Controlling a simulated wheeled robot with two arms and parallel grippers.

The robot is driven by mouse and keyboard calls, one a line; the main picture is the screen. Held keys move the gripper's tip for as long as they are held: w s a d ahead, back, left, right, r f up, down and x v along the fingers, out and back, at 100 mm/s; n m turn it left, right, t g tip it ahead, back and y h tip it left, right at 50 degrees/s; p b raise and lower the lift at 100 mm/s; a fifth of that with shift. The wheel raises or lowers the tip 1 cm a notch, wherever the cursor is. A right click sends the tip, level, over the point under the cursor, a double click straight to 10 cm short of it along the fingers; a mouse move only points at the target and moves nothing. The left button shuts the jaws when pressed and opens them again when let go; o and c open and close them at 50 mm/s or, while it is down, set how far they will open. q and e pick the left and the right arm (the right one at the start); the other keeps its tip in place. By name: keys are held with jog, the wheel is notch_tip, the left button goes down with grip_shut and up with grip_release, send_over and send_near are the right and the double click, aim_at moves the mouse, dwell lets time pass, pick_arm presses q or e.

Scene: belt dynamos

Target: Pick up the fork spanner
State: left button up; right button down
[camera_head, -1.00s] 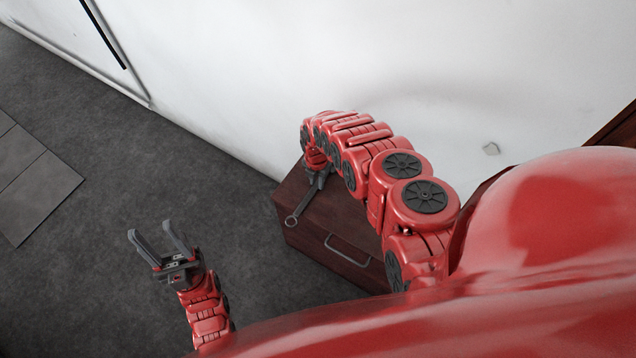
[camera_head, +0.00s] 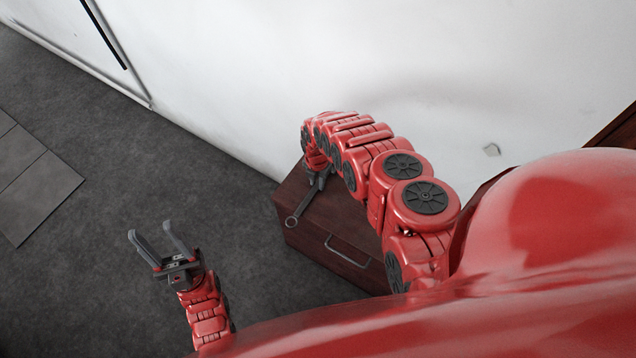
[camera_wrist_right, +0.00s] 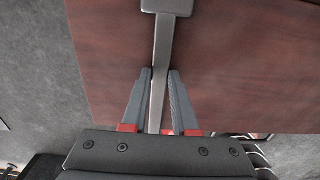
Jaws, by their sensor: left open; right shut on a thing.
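The fork spanner (camera_head: 301,207) is a long grey metal tool over the top of a dark red-brown wooden cabinet. Its ring-shaped end points to the lower left, near the cabinet's edge. My right gripper (camera_head: 319,178) is at the other part of the spanner, partly hidden by my arm. In the right wrist view, my right gripper (camera_wrist_right: 160,88) is shut on the spanner's shaft (camera_wrist_right: 161,50), with one finger on each side. Whether the spanner touches the cabinet top is hard to tell. My left gripper (camera_head: 150,236) is open and empty above the floor at left.
The cabinet (camera_head: 340,212) stands against the white wall (camera_head: 300,60) and has a metal handle (camera_head: 348,251) on its front. The grey floor (camera_head: 120,160) to the left is clear, with lighter tiles (camera_head: 35,190) at the far left.

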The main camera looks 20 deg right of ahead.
jog(key=shift+r, duration=0.1)
jog(key=shift+w+r, duration=0.1)
jog(key=shift+r, duration=0.65)
jog(key=shift+s+a+r, duration=0.1)
jog(key=shift+s+r, duration=0.05)
jog(key=shift+r, duration=0.35)
jog(key=shift+s+r, duration=0.15)
jog(key=shift+r, duration=0.35)
jog(key=shift+s+a, duration=0.2)
jog(key=shift+s, duration=0.4)
jog(key=shift+s+a, duration=0.2)
jog(key=shift+s, duration=0.35)
jog(key=s+a+p, duration=0.1)
jog(key=s+p, duration=0.1)
jog(key=s+a+r+p, duration=0.1)
jog(key=s+p, duration=0.2)
jog(key=s+a+r+p, duration=0.1)
jog(key=s+p, duration=0.1)
jog(key=shift+s+p, duration=0.25)
jog(key=shift+p, duration=0.1)
jog(key=s, duration=0.1)
jog(key=s+a+p, duration=0.1)
jog(key=s, duration=0.1)
jog(key=s+a+p, duration=0.1)
jog(key=shift+s+f, duration=0.35)
jog(key=shift+w, duration=0.1)
